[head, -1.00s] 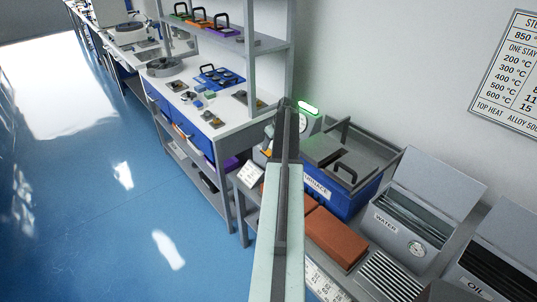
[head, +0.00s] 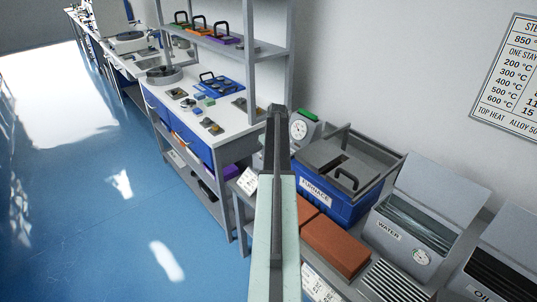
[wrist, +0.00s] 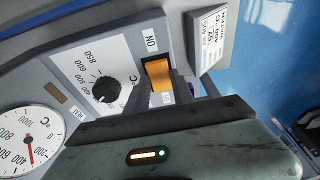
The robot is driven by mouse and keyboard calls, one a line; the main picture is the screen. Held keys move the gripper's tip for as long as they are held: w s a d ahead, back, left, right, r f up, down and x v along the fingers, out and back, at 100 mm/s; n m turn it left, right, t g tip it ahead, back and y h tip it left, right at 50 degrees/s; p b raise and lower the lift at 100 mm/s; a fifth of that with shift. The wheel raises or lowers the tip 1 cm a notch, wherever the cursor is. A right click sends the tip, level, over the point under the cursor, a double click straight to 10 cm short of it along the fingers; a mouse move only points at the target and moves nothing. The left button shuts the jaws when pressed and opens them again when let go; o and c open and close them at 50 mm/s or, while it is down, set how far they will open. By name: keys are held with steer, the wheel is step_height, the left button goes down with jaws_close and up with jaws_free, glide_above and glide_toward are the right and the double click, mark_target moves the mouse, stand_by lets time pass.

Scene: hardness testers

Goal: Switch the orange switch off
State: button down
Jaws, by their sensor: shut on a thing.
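The orange switch (wrist: 159,74) shows in the wrist view on the furnace control panel (wrist: 88,52), below an ON label in the picture. My gripper (wrist: 161,90) is at the switch, its dark fingers on either side of the switch's lower part, shut on it. A second label beside the switch is mostly hidden by my fingers. I cannot tell exactly which way the switch is tipped. In the head view my arm hides the switch; the blue furnace (head: 333,195) stands right of my arm. The green lamp (head: 308,115) on top of the control box is dull.
A black dial knob (wrist: 103,88) and a round gauge (wrist: 30,145) share the panel. A white card (wrist: 207,38) stands close by. The WATER tank (head: 388,236) and orange-brown bricks (head: 336,248) are right of my arm. The blue floor is clear at left.

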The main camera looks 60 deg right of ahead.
steer(key=shift+w+g, duration=0.15)
steer(key=shift+g, duration=0.35)
steer(key=c, duration=1.1)
jaws_free()
steer(key=r+p, duration=0.5)
steer(key=s+r+p, duration=0.1)
steer(key=r+p, duration=0.1)
steer(key=p, duration=0.1)
steer(key=shift+a+r, duration=0.1)
steer(key=shift+r, duration=0.3)
